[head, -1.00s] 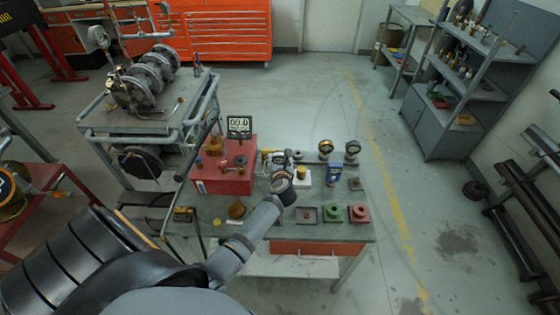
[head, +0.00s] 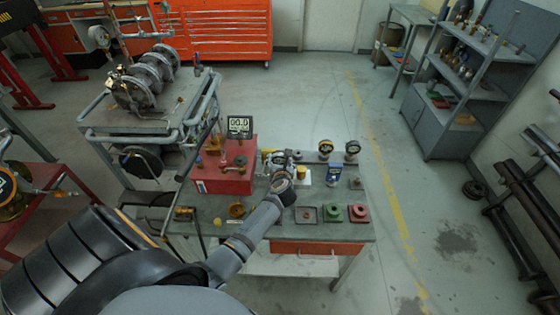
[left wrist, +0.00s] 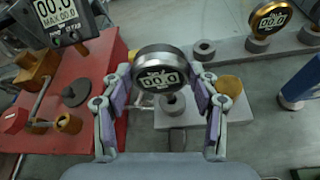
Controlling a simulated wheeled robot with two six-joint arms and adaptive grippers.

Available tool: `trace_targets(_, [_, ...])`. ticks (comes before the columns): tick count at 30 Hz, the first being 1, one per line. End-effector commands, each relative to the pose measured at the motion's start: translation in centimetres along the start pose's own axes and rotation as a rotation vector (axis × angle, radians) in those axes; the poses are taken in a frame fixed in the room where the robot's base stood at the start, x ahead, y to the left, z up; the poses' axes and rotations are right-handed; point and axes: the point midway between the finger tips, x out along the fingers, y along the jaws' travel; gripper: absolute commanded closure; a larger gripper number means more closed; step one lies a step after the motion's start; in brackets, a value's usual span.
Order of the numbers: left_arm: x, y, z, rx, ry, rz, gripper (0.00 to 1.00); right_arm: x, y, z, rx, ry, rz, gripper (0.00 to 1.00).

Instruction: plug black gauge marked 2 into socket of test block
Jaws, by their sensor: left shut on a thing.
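My left gripper (left wrist: 160,92) is shut on a round gauge (left wrist: 160,68) with a dark rim and a digital face. The face reads 00.0; I cannot make out a 2 on it. In the head view my left gripper (head: 280,160) is over the bench beside the red block, and it hides most of the gauge. Below the gauge in the left wrist view is a pale block (left wrist: 205,112) with a dark ring-shaped socket (left wrist: 172,104). The gauge appears above this socket; its lower end is hidden, so I cannot tell whether they touch. My right gripper is out of view.
A red block (head: 225,182) with fittings and a digital display (head: 239,124) stands left of the gripper. Two more gauges (head: 326,147) (head: 353,147) stand on a rail at the back right.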

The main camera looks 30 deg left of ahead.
Motion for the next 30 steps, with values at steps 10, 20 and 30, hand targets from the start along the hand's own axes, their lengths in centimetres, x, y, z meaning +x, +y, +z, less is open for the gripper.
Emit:
trace_targets(10, [0.0,0.0,0.1,0.0,-0.001,0.0,0.78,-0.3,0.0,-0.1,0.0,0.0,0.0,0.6])
trace_targets(20, [0.1,-0.1,-0.1,0.0,-0.001,0.0,0.78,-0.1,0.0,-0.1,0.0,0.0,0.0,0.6])
trace_targets(30, [0.4,-0.2,-0.9,0.0,-0.001,0.0,0.78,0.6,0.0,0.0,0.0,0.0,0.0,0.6])
